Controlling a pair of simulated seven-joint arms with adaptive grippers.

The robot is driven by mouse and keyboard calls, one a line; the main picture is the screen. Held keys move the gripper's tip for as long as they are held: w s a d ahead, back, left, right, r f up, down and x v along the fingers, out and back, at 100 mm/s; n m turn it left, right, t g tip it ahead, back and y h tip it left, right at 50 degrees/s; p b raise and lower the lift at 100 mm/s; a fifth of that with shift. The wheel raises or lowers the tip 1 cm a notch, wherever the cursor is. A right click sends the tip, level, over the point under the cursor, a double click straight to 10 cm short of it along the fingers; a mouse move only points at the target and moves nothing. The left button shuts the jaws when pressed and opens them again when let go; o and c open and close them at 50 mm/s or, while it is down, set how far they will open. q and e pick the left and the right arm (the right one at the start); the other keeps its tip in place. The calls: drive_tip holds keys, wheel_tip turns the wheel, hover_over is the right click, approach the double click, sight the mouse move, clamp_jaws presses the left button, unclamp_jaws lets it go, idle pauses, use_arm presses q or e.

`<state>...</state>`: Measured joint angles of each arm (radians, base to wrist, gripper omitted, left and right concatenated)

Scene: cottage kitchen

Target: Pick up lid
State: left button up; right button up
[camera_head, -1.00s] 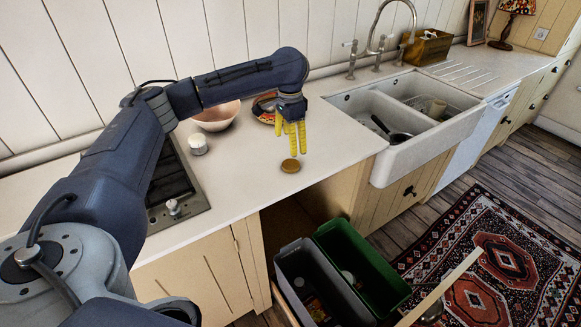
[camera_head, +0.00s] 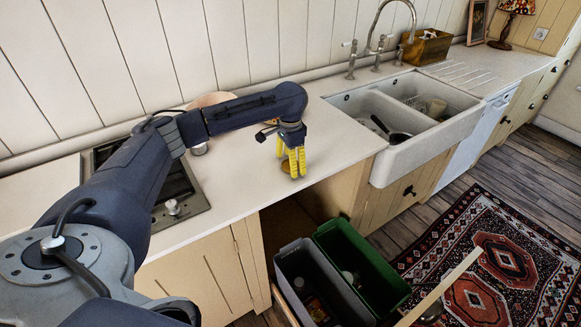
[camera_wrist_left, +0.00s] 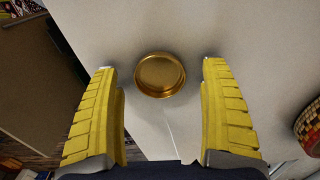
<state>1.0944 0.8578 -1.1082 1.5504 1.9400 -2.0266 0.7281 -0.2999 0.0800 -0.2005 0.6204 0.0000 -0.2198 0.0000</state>
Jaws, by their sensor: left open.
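The lid (camera_wrist_left: 160,75) is a small round gold-brown disc with a raised rim, lying on the white countertop near its front edge. In the head view the lid (camera_head: 286,169) is partly hidden behind my yellow fingers. My left gripper (camera_head: 293,176) points down right at the lid. In the left wrist view my left gripper (camera_wrist_left: 160,76) is open, with one yellow finger on each side and the lid between and slightly ahead of them. Neither finger visibly touches it. My right gripper is not in view.
A pink bowl (camera_head: 210,99) stands behind my arm, and a hob (camera_head: 182,196) lies to the left. The sink (camera_head: 432,133) is to the right. Below the counter edge, a grey bin (camera_head: 291,262) and a green bin (camera_head: 388,277) stand in an open drawer. A patterned bowl (camera_wrist_left: 309,127) shows at the wrist view's right edge.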

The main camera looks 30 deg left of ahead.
use_arm(q)
drive_tip(key=shift+f, duration=0.2)
drive_tip(key=c, duration=0.9)
drive_tip(key=shift+r, duration=0.1)
